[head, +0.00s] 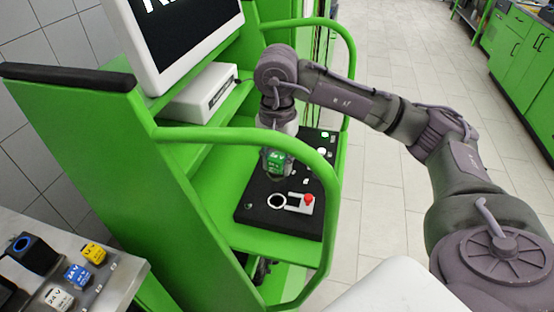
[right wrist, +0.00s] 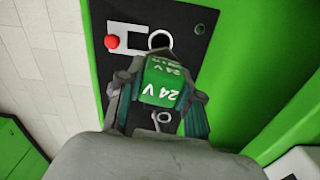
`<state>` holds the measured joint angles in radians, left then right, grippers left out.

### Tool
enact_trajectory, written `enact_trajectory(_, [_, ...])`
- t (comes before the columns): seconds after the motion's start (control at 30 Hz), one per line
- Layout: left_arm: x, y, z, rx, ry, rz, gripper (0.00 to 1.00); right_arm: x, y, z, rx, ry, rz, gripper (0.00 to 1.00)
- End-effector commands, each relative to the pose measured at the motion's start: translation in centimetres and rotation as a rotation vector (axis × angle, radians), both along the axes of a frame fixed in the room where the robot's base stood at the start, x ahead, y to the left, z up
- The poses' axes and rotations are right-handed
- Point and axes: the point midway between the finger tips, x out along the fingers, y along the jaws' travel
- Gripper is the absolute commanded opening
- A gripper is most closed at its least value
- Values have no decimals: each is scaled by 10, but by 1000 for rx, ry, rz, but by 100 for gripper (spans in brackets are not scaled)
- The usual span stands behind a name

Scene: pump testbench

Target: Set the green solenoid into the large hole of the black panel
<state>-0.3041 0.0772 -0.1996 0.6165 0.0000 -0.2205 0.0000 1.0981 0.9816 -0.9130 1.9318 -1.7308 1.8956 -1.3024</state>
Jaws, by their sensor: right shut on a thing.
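The green solenoid (head: 275,158), marked 24 V, is between the fingers of my right gripper (head: 277,166), which is shut on it. In the right wrist view the solenoid (right wrist: 164,82) shows its lettered face, with a finger on either side. The black panel (head: 258,218) lies on the green bench below the gripper. Its large hole (head: 276,202) has a white rim and looks empty; in the right wrist view the hole (right wrist: 160,40) shows just beyond the solenoid. The solenoid appears above the panel, apart from the hole. My left gripper is not in view.
A red button (head: 309,198) on a white plate sits beside the hole. A green rail (head: 240,134) curves around the panel's near side. A monitor (head: 185,35) and white box (head: 205,92) stand behind. Blue (head: 77,275), yellow (head: 94,253) and white (head: 58,298) solenoids are at lower left.

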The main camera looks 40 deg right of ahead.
Motion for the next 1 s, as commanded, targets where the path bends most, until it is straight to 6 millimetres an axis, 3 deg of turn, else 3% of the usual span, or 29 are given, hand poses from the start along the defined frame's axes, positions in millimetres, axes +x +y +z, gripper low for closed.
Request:
enact_trajectory(0.23, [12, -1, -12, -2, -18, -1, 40, -1, 1, -21, 0, 1, 4, 9])
enact_trajectory(0.7, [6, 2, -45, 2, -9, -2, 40, 0, 1, -69, 0, 0, 6, 9])
enact_trajectory(1.0, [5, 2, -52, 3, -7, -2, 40, 0, 1, -75, 0, 0, 6, 9])
